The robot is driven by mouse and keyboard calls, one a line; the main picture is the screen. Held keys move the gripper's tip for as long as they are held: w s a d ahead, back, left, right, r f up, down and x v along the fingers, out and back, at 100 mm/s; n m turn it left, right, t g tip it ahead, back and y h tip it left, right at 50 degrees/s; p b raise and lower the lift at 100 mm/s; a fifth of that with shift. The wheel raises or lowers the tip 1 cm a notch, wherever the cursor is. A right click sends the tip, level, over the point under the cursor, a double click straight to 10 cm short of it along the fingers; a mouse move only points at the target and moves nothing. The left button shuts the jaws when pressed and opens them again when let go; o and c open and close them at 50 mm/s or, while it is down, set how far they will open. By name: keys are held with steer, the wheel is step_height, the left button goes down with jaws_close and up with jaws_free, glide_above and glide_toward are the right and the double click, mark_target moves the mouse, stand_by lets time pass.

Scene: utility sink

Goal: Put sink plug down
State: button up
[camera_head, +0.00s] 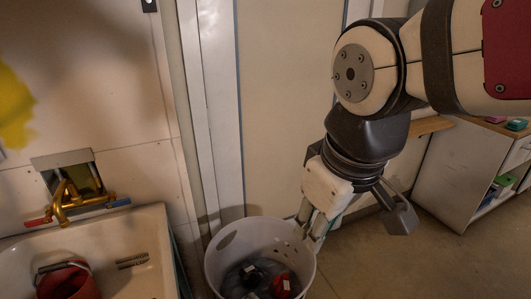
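My gripper (310,227) points down at the right rim of a white basket (222,262) on the floor. Its fingertips overlap the rim in this view, and I cannot tell whether they are inside the basket or in front of it. I cannot make out whether the fingers hold anything. I cannot identify a sink plug for certain. A dark object (251,275) and a red object (284,286) lie inside the basket.
A white sink (135,225) with a brass tap (72,200) stands at the left, with a red bucket (68,282) in it. A door (290,110) is behind the basket. A shelf unit (457,170) stands at the right. The floor (390,265) between is clear.

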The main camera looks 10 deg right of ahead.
steer(key=s+d+m+t, duration=0.1)
steer(key=s+d+m, duration=0.4)
steer(key=shift+s+d+f, duration=0.25)
steer(key=shift+s, duration=0.1)
steer(key=shift+r, duration=0.25)
